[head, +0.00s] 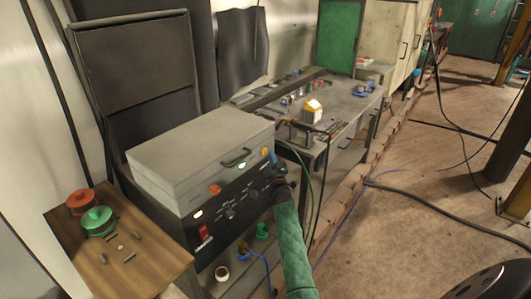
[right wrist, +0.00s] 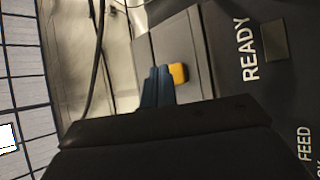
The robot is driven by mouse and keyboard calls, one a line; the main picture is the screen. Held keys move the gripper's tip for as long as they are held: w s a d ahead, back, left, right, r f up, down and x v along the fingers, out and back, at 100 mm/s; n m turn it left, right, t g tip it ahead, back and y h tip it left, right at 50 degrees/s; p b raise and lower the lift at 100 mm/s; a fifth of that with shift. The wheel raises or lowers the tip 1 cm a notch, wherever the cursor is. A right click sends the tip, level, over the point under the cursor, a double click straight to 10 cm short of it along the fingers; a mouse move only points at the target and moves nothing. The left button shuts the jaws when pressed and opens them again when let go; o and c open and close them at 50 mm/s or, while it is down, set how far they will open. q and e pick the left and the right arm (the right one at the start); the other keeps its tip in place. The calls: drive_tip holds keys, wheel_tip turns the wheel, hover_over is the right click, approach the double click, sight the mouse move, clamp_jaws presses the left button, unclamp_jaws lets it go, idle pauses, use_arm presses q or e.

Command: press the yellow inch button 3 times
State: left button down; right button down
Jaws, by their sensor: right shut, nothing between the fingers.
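The yellow button (right wrist: 179,73) shows in the right wrist view on a dark panel, to the left of the word READY. In the head view a small yellow spot (head: 264,151) shows at the right end of the control panel (head: 228,209), beside my right gripper (head: 273,157). The right gripper's blue fingers also show in the right wrist view (right wrist: 157,84). They are shut and empty, with their tips right beside the yellow button and partly covering its left side. I cannot tell whether they touch it. My left gripper is not in view.
The panel belongs to a grey box-shaped machine (head: 200,150) with several lit lamps and a red switch (head: 205,231). A cluttered workbench (head: 345,103) stands behind; the floor at right is mostly clear.

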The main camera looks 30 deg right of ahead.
idle(0.3)
drive_tip(key=shift+w+a+b, duration=0.15)
drive_tip(key=shift+w+b, duration=0.2)
drive_tip(key=shift+w, duration=0.05)
drive_tip(key=shift+w+a+b, duration=0.2)
drive_tip(key=shift+w+b, duration=0.2)
idle(1.1)
idle(0.4)
drive_tip(key=shift+s+d, duration=0.3)
drive_tip(key=shift+s, duration=0.5)
drive_tip(key=s, duration=0.1)
drive_tip(key=s+d+p, duration=0.1)
drive_tip(key=s, duration=0.1)
drive_tip(key=s+d, duration=0.1)
drive_tip(key=shift+s+p, duration=0.35)
drive_tip(key=shift+p, duration=0.05)
